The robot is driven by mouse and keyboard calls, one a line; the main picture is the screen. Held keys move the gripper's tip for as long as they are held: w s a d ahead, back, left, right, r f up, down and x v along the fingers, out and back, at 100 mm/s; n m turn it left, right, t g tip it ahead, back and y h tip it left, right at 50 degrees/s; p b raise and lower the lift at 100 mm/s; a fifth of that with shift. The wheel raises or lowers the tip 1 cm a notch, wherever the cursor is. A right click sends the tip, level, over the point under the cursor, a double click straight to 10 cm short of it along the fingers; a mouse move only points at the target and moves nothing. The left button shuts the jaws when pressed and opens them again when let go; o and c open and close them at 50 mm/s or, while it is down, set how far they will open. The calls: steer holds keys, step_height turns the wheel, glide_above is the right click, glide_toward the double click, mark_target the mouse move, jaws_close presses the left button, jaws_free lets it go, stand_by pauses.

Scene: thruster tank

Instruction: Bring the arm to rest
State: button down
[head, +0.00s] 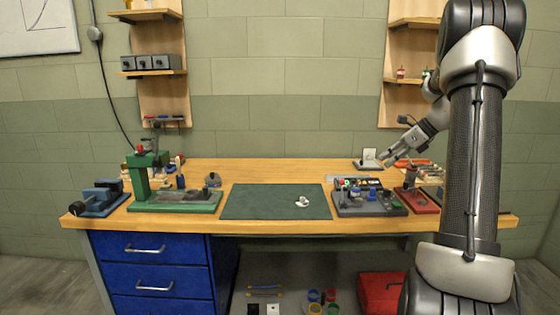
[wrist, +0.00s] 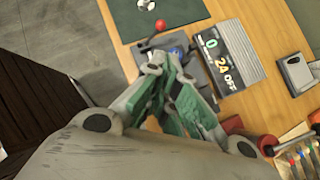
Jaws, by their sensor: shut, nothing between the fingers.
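My gripper (head: 384,160) is at the end of my raised arm, above the right part of the workbench (head: 250,170). It points down and to the left and is shut and empty. In the wrist view my gripper (wrist: 164,78) shows its green-lined fingers over a grey station with a red-knobbed lever (wrist: 160,25) and a panel marked 0, 24 and OFF (wrist: 225,58). A small white part (head: 302,202) lies on the dark green mat (head: 250,203), apart from my gripper; it also shows at the top of the wrist view (wrist: 147,4).
The grey station (head: 375,211) stands right of the mat, with a red fixture (head: 422,204) beside it. A green press (head: 145,185) and a blue vise (head: 98,198) stand at the left. Wooden shelves (head: 395,90) hang on the wall behind. The mat is mostly clear.

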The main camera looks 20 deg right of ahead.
steer(key=s+f+n+g+h, duration=0.1)
steer(key=s+f+n+g, duration=0.1)
steer(key=s+f+n, duration=0.5)
steer(key=s+a+r+n+h, duration=0.2)
steer(key=s+a+r+n, duration=0.3)
steer(key=s+a+n, duration=0.5)
steer(key=s+a+r+n+h, duration=0.2)
steer(key=s+a+r+n, duration=0.3)
steer(key=s+a+n, duration=0.6)
steer(key=shift+s+r+n+t+h, duration=0.3)
steer(key=shift+s+r+h, duration=0.1)
steer(key=shift+s, duration=1.15)
